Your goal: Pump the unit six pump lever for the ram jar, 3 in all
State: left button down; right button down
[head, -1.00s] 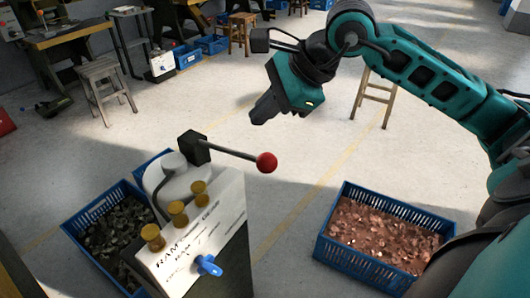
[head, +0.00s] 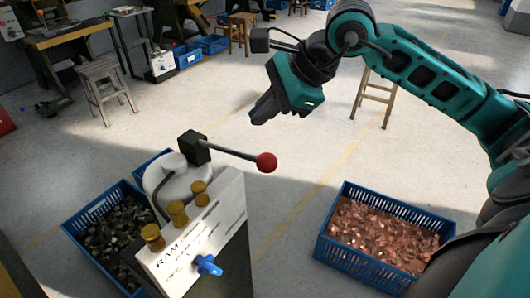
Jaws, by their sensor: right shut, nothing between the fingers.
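The pump lever (head: 230,150) is a dark rod with a red ball knob (head: 266,162), sticking out to the right from a black block (head: 194,147). Below it is the white ram jar (head: 172,190), behind a white panel (head: 200,232) lettered "RAM". The panel carries brass-coloured caps and a blue valve handle (head: 208,265). My right gripper (head: 256,118) is shut and empty, up and behind the red knob in the picture, apart from it. My left gripper is out of view.
A blue crate of copper pieces (head: 345,262) stands on the floor at the right. A blue crate of dark scrap (head: 75,222) stands left of the unit. Stools (head: 97,85) and workbenches are further back. The floor between is clear.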

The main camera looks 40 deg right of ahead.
dwell(0.4)
